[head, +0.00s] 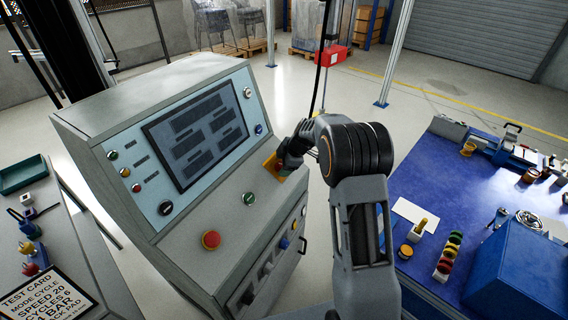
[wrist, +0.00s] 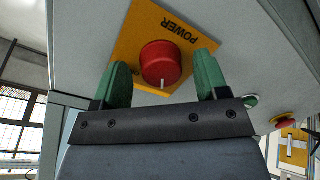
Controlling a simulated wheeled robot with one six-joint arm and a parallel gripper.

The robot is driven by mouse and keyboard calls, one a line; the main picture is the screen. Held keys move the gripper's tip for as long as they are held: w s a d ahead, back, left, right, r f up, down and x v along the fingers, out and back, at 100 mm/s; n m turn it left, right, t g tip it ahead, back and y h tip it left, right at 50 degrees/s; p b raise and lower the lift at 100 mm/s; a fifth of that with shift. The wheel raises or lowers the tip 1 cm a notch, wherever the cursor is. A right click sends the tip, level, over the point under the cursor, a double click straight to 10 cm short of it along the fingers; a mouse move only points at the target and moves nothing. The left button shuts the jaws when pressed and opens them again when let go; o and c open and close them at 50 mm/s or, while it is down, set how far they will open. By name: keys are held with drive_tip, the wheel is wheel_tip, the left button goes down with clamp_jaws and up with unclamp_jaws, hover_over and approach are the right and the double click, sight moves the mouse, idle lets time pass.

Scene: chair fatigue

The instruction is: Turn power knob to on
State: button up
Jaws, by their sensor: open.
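The power knob (wrist: 161,62) is a round red knob with a white mark on its rim, seen in the wrist view. It sits on a yellow plate (wrist: 128,45) lettered POWER, which appears upside down there. My gripper (wrist: 162,68) is open, with one green finger on each side of the knob and a visible gap to it on both sides. How far the fingertips reach along the knob I cannot tell. In the head view my gripper (head: 287,158) is at the yellow plate (head: 270,164) on the console's right side and hides most of the knob.
The grey console (head: 140,102) carries a dark screen (head: 195,135), a red mushroom button (head: 211,240) and a green button (head: 249,198) close to my gripper. A blue workbench (head: 480,205) with small parts stands at the right. A side table with a test card (head: 45,295) is at the left.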

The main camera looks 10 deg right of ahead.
drive_tip(key=c, duration=0.9)
drive_tip(key=shift+f+m+b, duration=0.2)
drive_tip(key=shift+m+b, duration=0.9)
drive_tip(key=shift+b, duration=0.05)
drive_tip(key=m+b, duration=0.2)
drive_tip(key=m, duration=0.1)
drive_tip(key=shift+d+r+y, duration=0.1)
drive_tip(key=shift+y, duration=0.2)
drive_tip(key=m+b, duration=0.2)
drive_tip(key=m, duration=0.4)
drive_tip(key=shift+r+y, duration=0.15)
drive_tip(key=shift+y, duration=0.15)
drive_tip(key=shift+m, duration=0.4)
drive_tip(key=shift+w, duration=0.1)
